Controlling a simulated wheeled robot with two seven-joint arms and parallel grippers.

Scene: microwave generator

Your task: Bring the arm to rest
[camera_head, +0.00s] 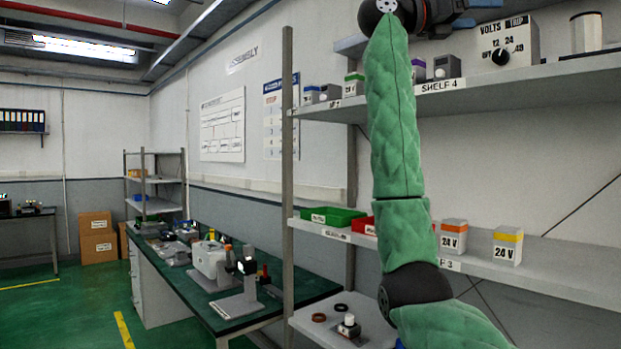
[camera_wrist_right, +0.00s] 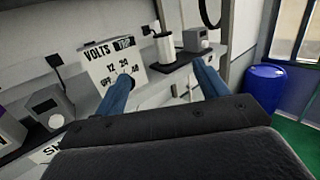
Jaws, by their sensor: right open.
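My right arm, in a green sleeve, rises in front of the shelves in the head view. My right gripper (camera_head: 462,14) is at the top edge there, partly cut off, by the upper shelf. In the right wrist view its two blue fingers (camera_wrist_right: 162,82) stand wide apart with nothing between them. A white VOLTS box (camera_head: 518,36) with a black dial sits to the right of the gripper. It also shows in the wrist view (camera_wrist_right: 98,58), where the left finger overlaps its dial area. My left gripper is not in view.
The upper shelf (camera_head: 560,75) holds small boxes and a spool (camera_wrist_right: 163,46). The lower shelf (camera_head: 570,262) carries 24 V boxes (camera_head: 508,246) and a green bin (camera_head: 332,216). A green-topped workbench (camera_head: 190,283) stands left. A blue barrel (camera_wrist_right: 265,85) shows at right.

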